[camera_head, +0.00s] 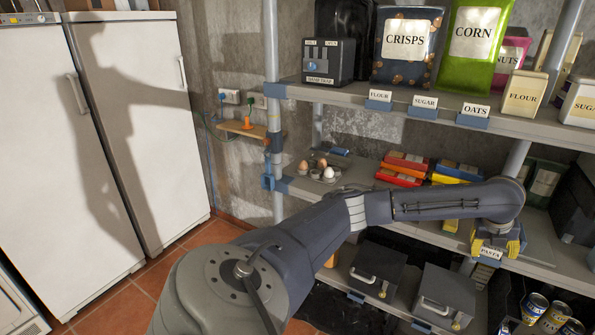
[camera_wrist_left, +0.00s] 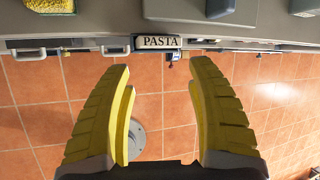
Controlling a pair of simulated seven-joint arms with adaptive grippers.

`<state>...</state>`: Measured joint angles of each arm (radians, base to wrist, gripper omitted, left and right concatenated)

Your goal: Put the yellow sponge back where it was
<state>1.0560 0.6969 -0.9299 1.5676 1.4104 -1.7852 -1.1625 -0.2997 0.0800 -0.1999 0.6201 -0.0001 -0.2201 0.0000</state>
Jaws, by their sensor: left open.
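The yellow sponge (camera_wrist_left: 50,5) lies on the shelf at the top left of the left wrist view, cut off by the frame. In the head view, a small yellow patch that looks like it (camera_head: 450,225) shows on the middle shelf just below my forearm. My left gripper (camera_head: 498,241) is at the front edge of that shelf, beside the PASTA label and to the right of the sponge. In the left wrist view its yellow fingers (camera_wrist_left: 160,80) are spread wide with nothing between them. My right gripper is not in view.
The PASTA label (camera_wrist_left: 158,42) is on the shelf edge (camera_wrist_left: 225,38). Eggs on a tray (camera_head: 322,173) and red and yellow boxes (camera_head: 402,168) stand on the middle shelf. Dark lidded boxes (camera_head: 447,297) and cans (camera_head: 555,314) are below. White fridges (camera_head: 140,120) stand left.

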